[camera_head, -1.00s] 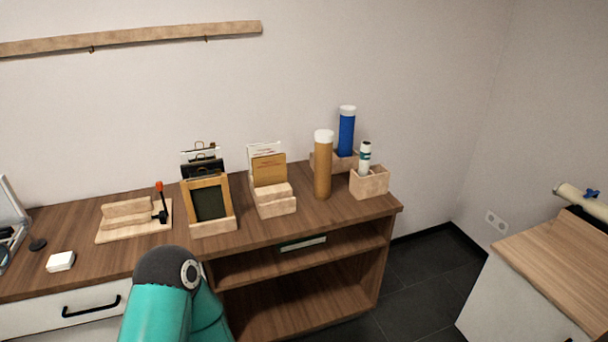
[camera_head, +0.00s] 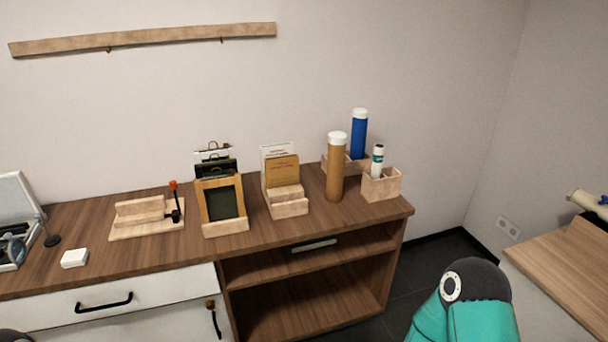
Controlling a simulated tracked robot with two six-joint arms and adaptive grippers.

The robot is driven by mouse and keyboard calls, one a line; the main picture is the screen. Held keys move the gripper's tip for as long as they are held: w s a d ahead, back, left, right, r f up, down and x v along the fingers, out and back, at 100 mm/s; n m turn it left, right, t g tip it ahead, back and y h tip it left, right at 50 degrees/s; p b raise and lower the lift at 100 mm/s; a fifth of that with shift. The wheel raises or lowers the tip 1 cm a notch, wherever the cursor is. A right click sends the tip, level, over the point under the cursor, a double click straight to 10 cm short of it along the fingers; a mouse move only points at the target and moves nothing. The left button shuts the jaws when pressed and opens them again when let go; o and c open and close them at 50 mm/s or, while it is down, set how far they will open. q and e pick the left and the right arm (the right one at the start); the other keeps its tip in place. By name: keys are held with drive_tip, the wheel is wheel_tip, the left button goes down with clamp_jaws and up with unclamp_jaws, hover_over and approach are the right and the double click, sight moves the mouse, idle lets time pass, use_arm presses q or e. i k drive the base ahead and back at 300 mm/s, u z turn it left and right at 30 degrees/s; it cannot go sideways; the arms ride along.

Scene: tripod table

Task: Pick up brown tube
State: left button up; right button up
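The brown tube (camera_head: 335,170) with a white cap stands upright on the wooden cabinet top (camera_head: 270,228), toward its right end. It stands in front of a wooden holder with a blue tube and left of a small wooden box. A teal and black link of my arm shows at the lower right, apart from the tube. A small dark part shows at the lower left corner. Neither gripper is in view.
The blue tube (camera_head: 358,134) and a small white tube (camera_head: 377,160) in a wooden box (camera_head: 382,184) stand close to the brown tube. A card holder (camera_head: 288,203) and a framed board (camera_head: 222,206) stand to its left. A second table (camera_head: 560,250) is at the right.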

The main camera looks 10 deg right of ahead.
sight(336, 154)
drive_tip(key=u, duration=0.1)
drive_tip(key=i, duration=1)
